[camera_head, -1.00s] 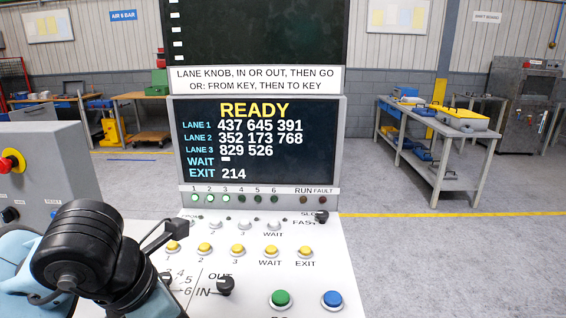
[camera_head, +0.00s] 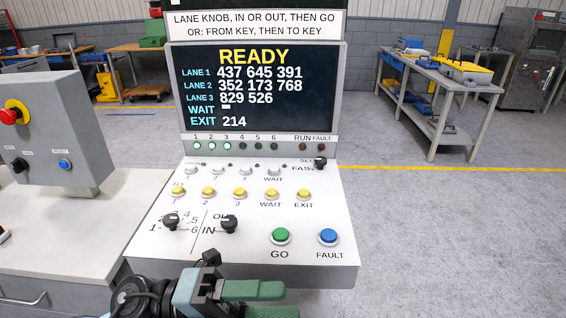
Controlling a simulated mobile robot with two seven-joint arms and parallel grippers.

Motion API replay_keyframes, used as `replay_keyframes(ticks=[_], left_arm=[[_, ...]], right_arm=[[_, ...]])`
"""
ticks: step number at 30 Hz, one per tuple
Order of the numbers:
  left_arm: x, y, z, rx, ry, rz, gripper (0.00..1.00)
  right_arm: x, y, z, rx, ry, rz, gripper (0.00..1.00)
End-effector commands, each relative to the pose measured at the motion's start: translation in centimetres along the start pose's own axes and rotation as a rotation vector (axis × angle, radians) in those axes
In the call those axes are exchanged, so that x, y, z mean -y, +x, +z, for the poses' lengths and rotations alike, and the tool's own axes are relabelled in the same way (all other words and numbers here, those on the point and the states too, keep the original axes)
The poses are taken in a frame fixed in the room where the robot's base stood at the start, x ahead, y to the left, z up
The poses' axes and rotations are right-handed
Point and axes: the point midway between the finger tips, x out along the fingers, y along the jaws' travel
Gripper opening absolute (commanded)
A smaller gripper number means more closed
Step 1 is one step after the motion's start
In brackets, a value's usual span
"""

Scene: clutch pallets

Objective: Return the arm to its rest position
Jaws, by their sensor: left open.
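My left gripper (camera_head: 268,290) is at the bottom of the head view, in front of the near edge of the control panel (camera_head: 335,262). Its green fingers point right, and it is open with nothing seen between the fingers. It looks apart from the panel's knobs and buttons. The panel carries two black knobs, the lane knob (camera_head: 171,222) and the IN/OUT knob (camera_head: 229,224), a green GO button (camera_head: 281,236) and a blue FAULT button (camera_head: 328,237). The screen (camera_head: 256,88) reads READY, with WAIT blank and EXIT 214. My right gripper is not in view.
A grey box with a red emergency button (camera_head: 10,115) stands at the left on a white-topped bench (camera_head: 60,230). A grey table (camera_head: 455,130) with yellow and blue items is at the back right. The floor (camera_head: 450,240) right of the panel is clear.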

Motion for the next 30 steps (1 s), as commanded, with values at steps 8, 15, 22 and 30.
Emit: replay_keyframes(ticks=[8,15,22,30], left_arm=[[-4.3,-6.6,4.5,0.569,-0.443,-0.377,0.55],[-15.1,-16.1,3.0,1.12,-0.864,-0.523,0.55],[-25.4,-22.9,-5.5,1.554,-1.232,-0.528,0.55],[-32.3,-26.2,-16.8,1.882,-1.557,-0.468,0.55]], right_arm=[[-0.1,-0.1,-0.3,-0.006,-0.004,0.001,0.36],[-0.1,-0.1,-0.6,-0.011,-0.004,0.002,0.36],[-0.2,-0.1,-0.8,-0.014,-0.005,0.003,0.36],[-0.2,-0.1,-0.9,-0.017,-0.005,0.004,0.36]])
